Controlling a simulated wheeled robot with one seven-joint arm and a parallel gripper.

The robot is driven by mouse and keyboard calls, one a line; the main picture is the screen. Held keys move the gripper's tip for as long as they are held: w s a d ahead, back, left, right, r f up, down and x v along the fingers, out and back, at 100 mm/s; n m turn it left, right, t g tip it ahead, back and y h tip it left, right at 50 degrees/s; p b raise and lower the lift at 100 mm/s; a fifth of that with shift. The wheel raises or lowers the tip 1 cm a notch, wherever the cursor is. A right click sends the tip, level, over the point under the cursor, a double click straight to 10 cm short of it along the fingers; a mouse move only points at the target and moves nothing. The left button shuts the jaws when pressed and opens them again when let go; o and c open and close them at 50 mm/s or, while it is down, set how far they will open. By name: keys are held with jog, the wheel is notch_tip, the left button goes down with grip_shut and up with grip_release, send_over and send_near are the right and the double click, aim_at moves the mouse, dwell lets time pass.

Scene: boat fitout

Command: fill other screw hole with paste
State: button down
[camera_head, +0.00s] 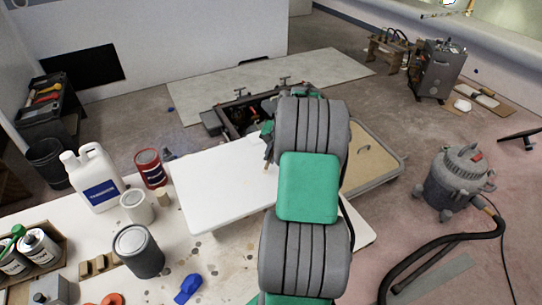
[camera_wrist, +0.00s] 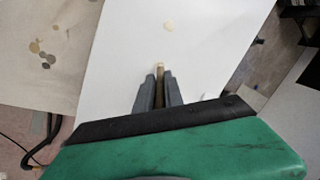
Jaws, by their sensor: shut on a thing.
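A white panel (camera_head: 212,188) lies flat over the workbench and also fills the middle of the wrist view (camera_wrist: 120,60). A round tan spot (camera_wrist: 169,26), which looks like paste, is on the panel ahead of my gripper. My gripper (camera_wrist: 159,78) is shut on a slim brown stick (camera_wrist: 159,92) with a paler tip, which points toward the spot from a short way off. Whether the tip touches the panel I cannot tell. In the head view my gripper (camera_head: 268,148) is at the panel's right part, partly hidden by my arm. I cannot make out an open screw hole.
A vacuum (camera_head: 459,180) stands on the floor at right. Most of the panel is clear.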

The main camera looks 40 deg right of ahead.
jog(key=shift+r+p, duration=2.65)
jog(key=shift+r, duration=0.8)
